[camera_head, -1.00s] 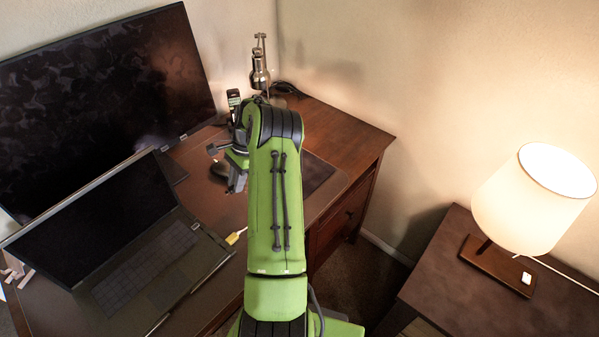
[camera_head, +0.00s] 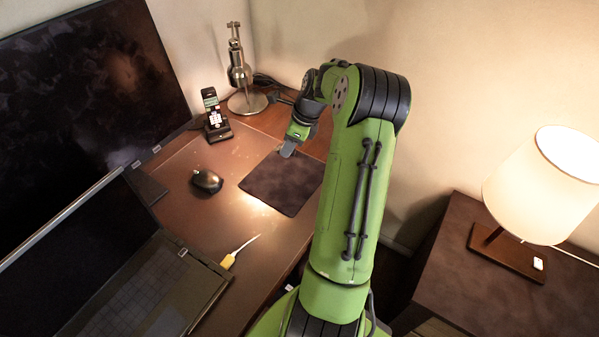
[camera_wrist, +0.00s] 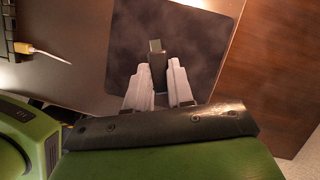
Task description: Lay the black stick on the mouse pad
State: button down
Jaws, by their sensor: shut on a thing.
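The mouse pad (camera_head: 277,190) is a dark square on the desk, and it also shows in the wrist view (camera_wrist: 190,32). My gripper (camera_head: 288,152) is over the far part of the pad in the head view. In the wrist view my gripper (camera_wrist: 160,76) is shut on the black stick (camera_wrist: 157,62), a small dark stick with a lighter metal end pointing away from the gripper. The stick appears over the pad; its height above it is hard to tell. In the head view I cannot make out the stick.
A black mouse (camera_head: 207,181) lies left of the pad. A cordless phone (camera_head: 214,115) and a metal lamp (camera_head: 240,75) stand behind. A laptop (camera_head: 110,270) and a yellow plug with a cable (camera_head: 228,261) are at left front. Bare desk lies between.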

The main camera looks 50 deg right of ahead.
aim_at(285, 176)
notch_tip(285, 176, down, 10)
jog(key=b, duration=0.3)
jog(key=c, duration=1)
grip_release()
